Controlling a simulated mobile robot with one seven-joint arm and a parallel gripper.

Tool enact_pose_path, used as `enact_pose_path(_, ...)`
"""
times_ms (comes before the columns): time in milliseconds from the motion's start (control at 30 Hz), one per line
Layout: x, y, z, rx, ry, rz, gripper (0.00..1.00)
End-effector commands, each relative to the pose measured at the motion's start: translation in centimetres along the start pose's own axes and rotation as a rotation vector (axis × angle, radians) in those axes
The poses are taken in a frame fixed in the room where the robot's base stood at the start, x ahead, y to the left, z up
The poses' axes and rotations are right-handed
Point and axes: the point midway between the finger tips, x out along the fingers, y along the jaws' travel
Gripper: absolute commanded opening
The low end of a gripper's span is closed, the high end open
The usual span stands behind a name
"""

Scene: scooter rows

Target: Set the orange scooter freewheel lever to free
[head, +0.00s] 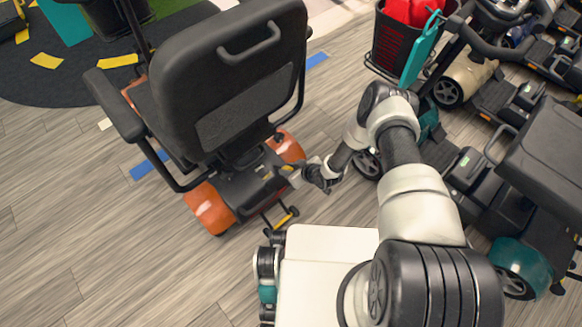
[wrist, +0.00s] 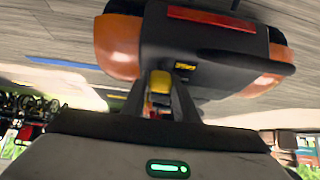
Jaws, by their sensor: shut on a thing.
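The orange scooter (head: 208,207) stands left of centre in the head view, its black seat back towards me. Its rear, with orange fenders (wrist: 118,46) and a red strip, fills the upper wrist view. The yellow freewheel lever (wrist: 160,88) sticks out from the black rear housing, below a small yellow label (wrist: 185,66). My gripper (wrist: 162,104) has its two dark fingers on either side of the lever and is shut on it. In the head view my gripper (head: 288,174) reaches the scooter's right rear; the lever's setting cannot be read.
A teal scooter (head: 520,262) and other scooters stand close on the right of my arm. A black basket (head: 398,40) with red contents is at the top. A yellow-tipped bar (head: 287,217) lies low behind the orange scooter.

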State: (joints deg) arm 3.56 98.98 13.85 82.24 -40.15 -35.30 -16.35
Motion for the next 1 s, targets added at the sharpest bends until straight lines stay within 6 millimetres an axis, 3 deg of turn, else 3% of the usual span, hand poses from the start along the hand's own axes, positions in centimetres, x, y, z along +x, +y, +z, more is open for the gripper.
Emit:
enact_pose_path(400,0.5,-0.1,3.0,0.001,0.251,0.001,0.0)
enact_pose_path(1000,0.8,-0.1,3.7,0.0,0.335,-0.001,0.0)
